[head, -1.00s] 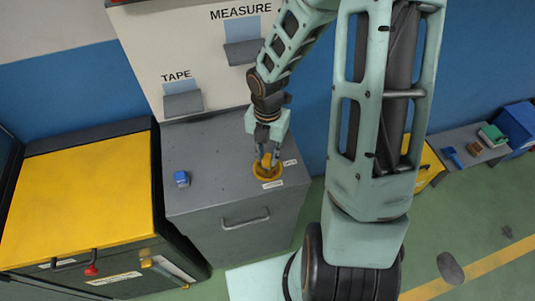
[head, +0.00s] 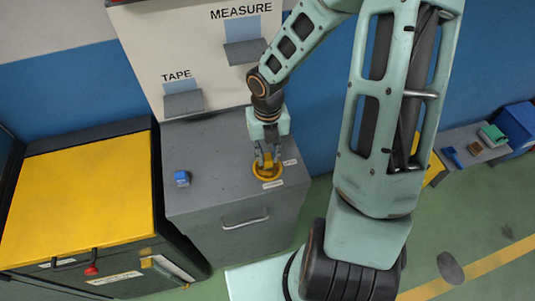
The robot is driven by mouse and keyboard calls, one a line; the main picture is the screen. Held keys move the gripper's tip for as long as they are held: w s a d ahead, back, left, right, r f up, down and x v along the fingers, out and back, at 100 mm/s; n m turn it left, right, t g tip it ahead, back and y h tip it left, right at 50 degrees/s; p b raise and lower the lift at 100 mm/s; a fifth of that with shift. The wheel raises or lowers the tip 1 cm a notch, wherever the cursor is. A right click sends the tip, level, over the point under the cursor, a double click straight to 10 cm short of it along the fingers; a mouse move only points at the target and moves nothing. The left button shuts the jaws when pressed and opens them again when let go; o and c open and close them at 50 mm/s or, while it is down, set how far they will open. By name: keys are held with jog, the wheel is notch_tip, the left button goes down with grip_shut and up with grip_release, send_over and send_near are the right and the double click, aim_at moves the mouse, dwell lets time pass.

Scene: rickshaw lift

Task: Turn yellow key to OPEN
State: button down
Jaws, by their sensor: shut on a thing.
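The yellow key (head: 267,172) sits on a round yellow base on top of the grey cabinet (head: 210,155), near its right end. My gripper (head: 267,163) points down over it and is shut on its raised part. Its fingers hide some of the key. Two small white labels lie beside the base, one at the front (head: 273,184) and one at the right (head: 290,162). Their words are too small to read, so I cannot tell which one the key faces.
Shelves marked TAPE (head: 183,103) and MEASURE (head: 245,53) hang behind. A yellow-topped chest (head: 80,190) stands at left. A low bench (head: 470,150) with small items is at the far right.

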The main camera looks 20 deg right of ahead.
jog(key=shift+n, duration=0.3)
jog(key=n, duration=0.3)
jog(key=shift+n, duration=0.3)
dwell(0.4)
jog(key=shift+n, duration=0.7)
jog(key=c, duration=1.7)
grip_release()
jog(key=shift+o, duration=0.2)
